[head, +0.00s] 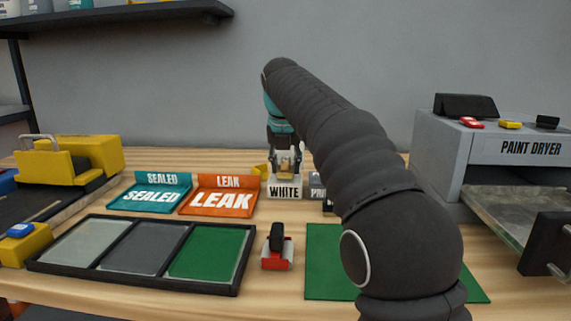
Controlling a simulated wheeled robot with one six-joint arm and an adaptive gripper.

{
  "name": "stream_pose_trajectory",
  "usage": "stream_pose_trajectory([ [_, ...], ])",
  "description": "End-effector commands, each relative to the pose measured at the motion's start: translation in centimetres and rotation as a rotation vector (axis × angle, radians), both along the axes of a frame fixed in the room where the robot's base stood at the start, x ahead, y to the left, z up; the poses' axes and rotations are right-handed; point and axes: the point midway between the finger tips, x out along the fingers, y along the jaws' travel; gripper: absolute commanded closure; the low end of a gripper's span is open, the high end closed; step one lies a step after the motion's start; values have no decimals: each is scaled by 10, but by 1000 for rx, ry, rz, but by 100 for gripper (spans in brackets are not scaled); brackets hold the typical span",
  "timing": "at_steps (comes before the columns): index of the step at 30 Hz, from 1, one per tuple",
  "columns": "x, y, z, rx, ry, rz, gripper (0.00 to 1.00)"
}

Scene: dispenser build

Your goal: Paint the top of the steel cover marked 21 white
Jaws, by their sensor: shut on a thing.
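My gripper (286,163) points down at the back of the workbench, just behind and above a sign reading WHITE (285,192). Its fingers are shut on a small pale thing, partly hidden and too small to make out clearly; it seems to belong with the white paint. I cannot pick out a steel cover marked 21.
A grey paint dryer (500,150) with a tray stands right. Teal SEALED (150,197) and orange LEAK (217,201) trays lie left of my gripper. A three-compartment black tray (107,268), a red-based black-handled object (277,250) and a yellow machine (95,155) also stand here.

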Motion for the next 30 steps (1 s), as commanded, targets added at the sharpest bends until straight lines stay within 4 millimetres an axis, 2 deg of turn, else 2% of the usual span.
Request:
stream_pose_trajectory([
  [30, 0, 0, -10, 0, -1, 0, 86],
])
